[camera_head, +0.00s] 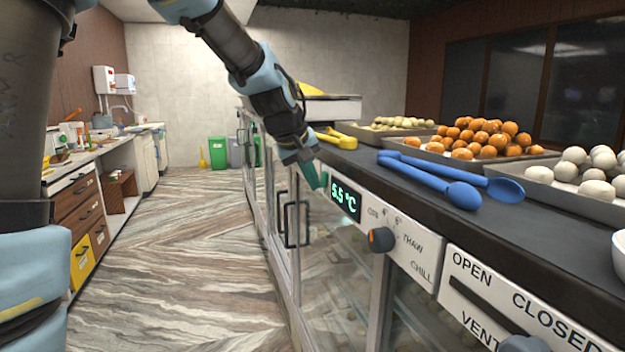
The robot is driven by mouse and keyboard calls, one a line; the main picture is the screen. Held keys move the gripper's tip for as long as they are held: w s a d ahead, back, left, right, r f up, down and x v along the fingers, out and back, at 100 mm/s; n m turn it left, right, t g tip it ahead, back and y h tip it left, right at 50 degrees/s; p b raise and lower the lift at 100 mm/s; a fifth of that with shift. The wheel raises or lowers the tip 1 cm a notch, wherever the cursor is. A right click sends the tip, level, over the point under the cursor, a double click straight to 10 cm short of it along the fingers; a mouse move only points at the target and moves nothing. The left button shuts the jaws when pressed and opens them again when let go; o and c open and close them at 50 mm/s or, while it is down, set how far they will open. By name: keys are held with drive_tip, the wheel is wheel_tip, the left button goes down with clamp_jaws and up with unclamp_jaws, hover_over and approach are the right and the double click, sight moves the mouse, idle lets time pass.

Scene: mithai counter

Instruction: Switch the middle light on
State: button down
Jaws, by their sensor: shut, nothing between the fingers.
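My gripper (314,178) is shut and empty. Its teal fingertips are at the front panel of the counter, just left of the green "5.5 °C" display (345,198). I cannot tell whether they touch the panel. No light switch can be made out; the stretch of panel behind and left of my gripper is hidden by it. No lit lamp can be told apart inside the glass-fronted case (340,275).
Right of the display are a dark knob (381,240) with "THAW" and "CHILL" marks and a vent slider panel (470,268). Blue spoons (455,192), yellow tongs (337,140) and trays of sweets lie on the countertop (400,180). Door handles (296,224) stick out below. The floor (190,260) is clear.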

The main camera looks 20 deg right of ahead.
drive_tip(key=shift+d+f, duration=0.15)
drive_tip(key=shift+d, duration=0.05)
drive_tip(key=shift+r+p, duration=0.5)
drive_tip(key=shift+r, duration=0.35)
drive_tip(key=shift+d, duration=0.1)
